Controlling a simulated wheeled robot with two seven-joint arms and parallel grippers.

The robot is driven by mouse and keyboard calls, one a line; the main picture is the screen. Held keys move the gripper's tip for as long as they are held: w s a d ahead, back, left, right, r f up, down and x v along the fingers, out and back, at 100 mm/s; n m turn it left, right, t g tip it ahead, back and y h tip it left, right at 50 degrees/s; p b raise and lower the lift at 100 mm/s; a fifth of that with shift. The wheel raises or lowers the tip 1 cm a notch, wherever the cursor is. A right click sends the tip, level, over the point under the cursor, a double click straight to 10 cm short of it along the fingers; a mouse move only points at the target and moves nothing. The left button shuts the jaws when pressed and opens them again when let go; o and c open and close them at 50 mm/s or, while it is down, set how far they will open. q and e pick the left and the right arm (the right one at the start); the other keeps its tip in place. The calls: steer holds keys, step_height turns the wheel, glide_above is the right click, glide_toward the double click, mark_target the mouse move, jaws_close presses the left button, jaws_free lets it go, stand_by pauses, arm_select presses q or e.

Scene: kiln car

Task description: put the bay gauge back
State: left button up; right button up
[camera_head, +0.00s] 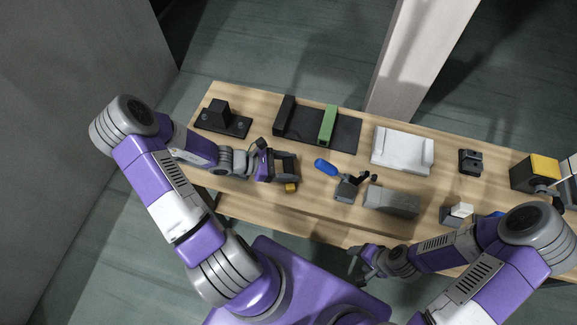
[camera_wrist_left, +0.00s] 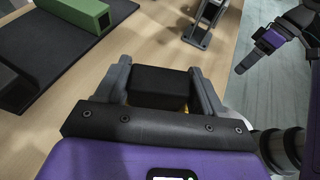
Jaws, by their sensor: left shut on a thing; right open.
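My left gripper (camera_head: 290,166) is over the left-middle of the wooden table and is shut on a black block with a yellow part, likely the bay gauge. In the left wrist view the block's black face (camera_wrist_left: 160,87) sits between the two fingers, with a little yellow showing beneath. In the head view its yellow part (camera_head: 291,188) shows at the gripper's near side. I cannot tell whether it touches the table. My right gripper (camera_head: 355,263) is open and empty at the table's near edge; it also shows in the left wrist view (camera_wrist_left: 255,53).
A black board (camera_head: 345,134) carries a green bar (camera_head: 327,125). A black stand (camera_head: 237,125) is at left. A blue capsule (camera_head: 325,167), grey clamp (camera_head: 347,190), grey block (camera_head: 391,201) and white block (camera_head: 402,151) lie to the right. A yellow-topped box (camera_head: 543,168) is far right.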

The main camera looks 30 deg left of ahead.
arm_select(q)
steer(key=o, duration=0.8)
steer(key=shift+f, duration=0.15)
steer(key=o, duration=0.4)
steer(key=shift+o, duration=0.2)
steer(key=shift+r, duration=0.2)
steer(key=shift+s+a+r, duration=0.15)
steer(key=shift+a, duration=0.15)
steer(key=p+v, duration=0.1)
steer(key=v, duration=1)
steer(key=shift+p, duration=0.4)
steer(key=shift+s+r, duration=0.1)
